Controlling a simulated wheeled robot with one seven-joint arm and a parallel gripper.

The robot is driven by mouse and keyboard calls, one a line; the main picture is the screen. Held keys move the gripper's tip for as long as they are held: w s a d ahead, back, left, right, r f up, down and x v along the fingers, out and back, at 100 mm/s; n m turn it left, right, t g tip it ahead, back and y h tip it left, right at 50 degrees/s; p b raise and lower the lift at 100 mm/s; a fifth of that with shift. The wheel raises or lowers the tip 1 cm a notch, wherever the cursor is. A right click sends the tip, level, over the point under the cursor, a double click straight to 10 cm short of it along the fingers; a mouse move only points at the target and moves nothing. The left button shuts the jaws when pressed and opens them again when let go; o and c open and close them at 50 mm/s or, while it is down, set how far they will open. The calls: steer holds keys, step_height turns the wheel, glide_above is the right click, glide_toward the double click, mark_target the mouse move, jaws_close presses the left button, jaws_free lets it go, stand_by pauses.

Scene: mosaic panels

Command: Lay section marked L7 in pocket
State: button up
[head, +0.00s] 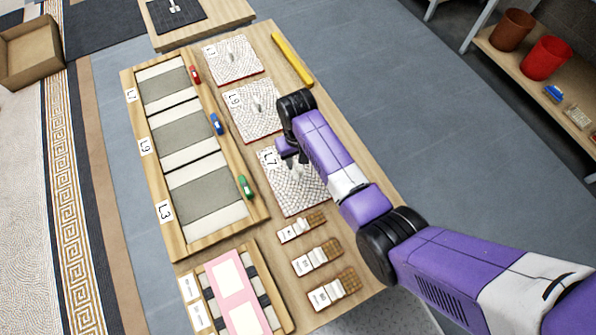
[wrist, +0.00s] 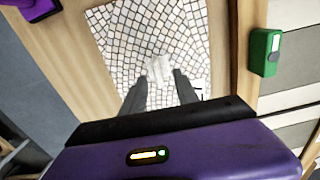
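The section marked L7 (head: 301,198) is a white mosaic square with a pale handle, lying nearest of three on the right side of the table. My gripper (head: 297,163) is low over it. In the wrist view, my two dark fingers (wrist: 160,78) are apart at the section's pale handle (wrist: 158,67), one on each side; I cannot tell whether they touch it. The mosaic surface (wrist: 125,35) fills the upper middle there. The wooden frame has three pockets; the pocket labelled L7 (head: 165,93) is the farthest, grey with pale bands, and empty.
Section L9 (head: 247,125) and another section (head: 233,72) lie beyond. Red (head: 195,75), blue (head: 217,124) and green (head: 246,187) blocks sit along the frame's right edge. A yellow bar (head: 292,60) lies at the far right. Labelled brush-like items (head: 318,258) lie nearby.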

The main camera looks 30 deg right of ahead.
mark_target(298, 165)
step_height(298, 165, down, 5)
steer(key=shift+d+f+b, duration=0.15)
steer(key=shift+f+b, duration=0.05)
steer(key=shift+b, duration=0.25)
jaws_close()
steer(key=shift+r, duration=0.1)
stand_by(1.1)
